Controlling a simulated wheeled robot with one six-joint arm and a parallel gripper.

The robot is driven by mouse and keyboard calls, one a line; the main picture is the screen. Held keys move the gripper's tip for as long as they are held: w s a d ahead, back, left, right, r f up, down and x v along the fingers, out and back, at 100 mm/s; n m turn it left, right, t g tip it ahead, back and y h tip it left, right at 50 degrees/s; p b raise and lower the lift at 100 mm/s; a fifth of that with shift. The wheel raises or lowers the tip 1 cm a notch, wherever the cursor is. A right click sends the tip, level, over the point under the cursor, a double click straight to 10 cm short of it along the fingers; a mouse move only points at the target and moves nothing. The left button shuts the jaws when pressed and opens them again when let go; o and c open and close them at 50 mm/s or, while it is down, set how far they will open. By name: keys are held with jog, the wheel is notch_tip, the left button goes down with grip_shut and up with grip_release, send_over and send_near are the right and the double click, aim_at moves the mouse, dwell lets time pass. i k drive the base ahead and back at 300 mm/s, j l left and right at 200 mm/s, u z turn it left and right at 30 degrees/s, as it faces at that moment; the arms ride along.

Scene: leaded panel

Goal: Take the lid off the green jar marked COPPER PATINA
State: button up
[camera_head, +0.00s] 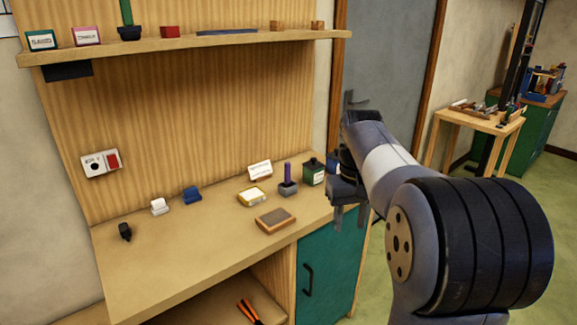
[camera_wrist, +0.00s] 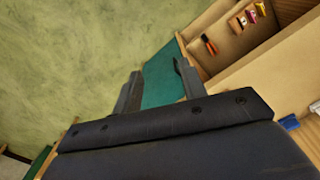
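A green jar (camera_head: 313,173) with a dark lid (camera_head: 312,160) on top stands upright near the right end of the workbench. It has a pale label, too small to read. My gripper (camera_head: 350,217) is just right of and in front of the jar in the head view, apart from it, fingers pointing down. In the wrist view my gripper (camera_wrist: 157,75) is open, with nothing between its fingers; the jar does not show there.
Beside the jar on the workbench (camera_head: 180,265) are a purple-handled tool in a dark holder (camera_head: 288,182), a white card (camera_head: 260,170), a yellow tin (camera_head: 251,197) and a brown block (camera_head: 275,220). A shelf (camera_head: 180,45) overhangs the back. The front left is clear.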

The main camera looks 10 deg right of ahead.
aim_at(313, 164)
jog(key=i+l+u, duration=0.85)
jog(key=l, duration=0.2)
jog(key=i+l, duration=0.15)
jog(key=l, duration=0.2)
jog(key=i+l, duration=0.1)
jog(key=l, duration=0.3)
jog(key=i+l, duration=0.15)
jog(key=l, duration=0.2)
jog(key=u, duration=0.05)
